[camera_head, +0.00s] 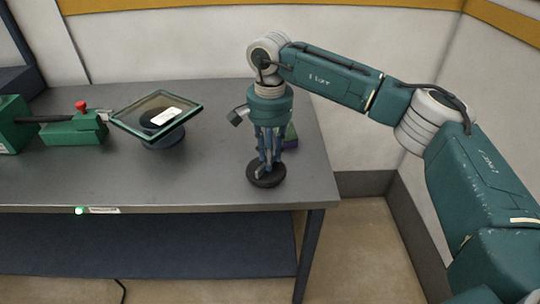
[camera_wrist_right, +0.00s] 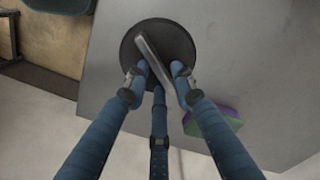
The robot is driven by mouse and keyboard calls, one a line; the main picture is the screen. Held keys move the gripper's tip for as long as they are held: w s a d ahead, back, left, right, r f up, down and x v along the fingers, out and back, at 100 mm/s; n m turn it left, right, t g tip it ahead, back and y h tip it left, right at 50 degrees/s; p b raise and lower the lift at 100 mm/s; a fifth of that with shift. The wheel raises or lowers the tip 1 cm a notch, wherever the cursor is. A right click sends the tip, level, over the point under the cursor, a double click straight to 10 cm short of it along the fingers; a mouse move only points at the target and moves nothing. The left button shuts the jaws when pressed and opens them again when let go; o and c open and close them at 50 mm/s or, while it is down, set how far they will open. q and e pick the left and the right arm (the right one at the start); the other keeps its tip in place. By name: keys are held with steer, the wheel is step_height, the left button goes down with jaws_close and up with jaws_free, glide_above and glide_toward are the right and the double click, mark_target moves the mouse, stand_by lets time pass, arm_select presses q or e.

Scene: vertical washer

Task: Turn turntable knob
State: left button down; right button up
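The knob is a black round disc (camera_head: 266,177) with a raised grey bar across it, lying on the grey table near its right end. In the right wrist view the disc (camera_wrist_right: 178,38) is at the top centre and its bar (camera_wrist_right: 148,52) runs slantwise between my fingers. My right gripper (camera_head: 265,166) points down over the disc, its three blue fingers close around the bar. In the wrist view the fingertips (camera_wrist_right: 160,75) lie on both sides of the bar; whether they press on it cannot be told. My left gripper is not in view.
A tilted glass plate (camera_head: 127,118) on a dark round base stands left on the table (camera_head: 215,150). A green device (camera_head: 72,129) with a red button is farther left. A small green and purple block (camera_head: 291,136) sits behind my right gripper. The front middle of the table is clear.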

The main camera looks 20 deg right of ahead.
stand_by(0.3)
step_height(320, 180, up, 12)
steer(key=shift+f, duration=0.1)
stand_by(0.4)
stand_by(1.0)
